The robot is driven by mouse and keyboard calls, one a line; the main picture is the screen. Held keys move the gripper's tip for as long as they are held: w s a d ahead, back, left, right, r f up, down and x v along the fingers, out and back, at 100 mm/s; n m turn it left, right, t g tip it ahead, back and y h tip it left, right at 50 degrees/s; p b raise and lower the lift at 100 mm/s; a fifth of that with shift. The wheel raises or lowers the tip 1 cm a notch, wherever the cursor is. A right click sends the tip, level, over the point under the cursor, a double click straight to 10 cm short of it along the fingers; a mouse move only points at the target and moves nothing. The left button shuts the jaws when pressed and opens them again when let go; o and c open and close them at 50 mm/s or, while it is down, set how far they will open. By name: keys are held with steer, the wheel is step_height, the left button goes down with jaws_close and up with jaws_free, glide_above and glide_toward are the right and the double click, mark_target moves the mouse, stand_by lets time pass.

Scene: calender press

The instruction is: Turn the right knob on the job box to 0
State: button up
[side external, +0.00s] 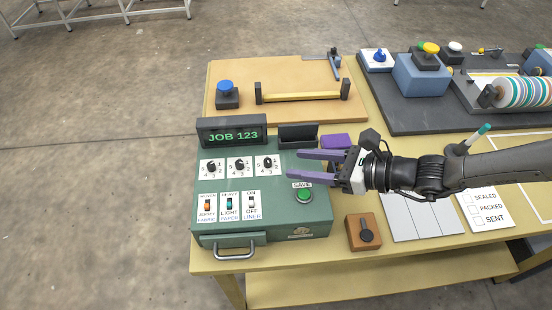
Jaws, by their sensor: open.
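The job box (320,222) is a green case on the near left of the table. Its display (232,136) reads "JOB 123". Three black knobs on white numbered plates sit in a row below the display: the left knob (211,168), the middle knob (239,165) and the right knob (267,163). The exact pointer settings are too small to read surely. My gripper (298,168) has purple fingers, is open and empty, and reaches in from the right. Its fingertips are just right of the right knob, with a small gap in the picture; their height above the panel is unclear.
Three switches (230,205) and a green SAVE button (304,195) are on the box's lower panel. A dark open holder (298,134) and a purple block (336,141) are behind my fingers. A wooden block with a black knob (366,235) stands to the right.

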mark_target(269, 161)
steer(key=shift+x, duration=3.4)
jaws_close()
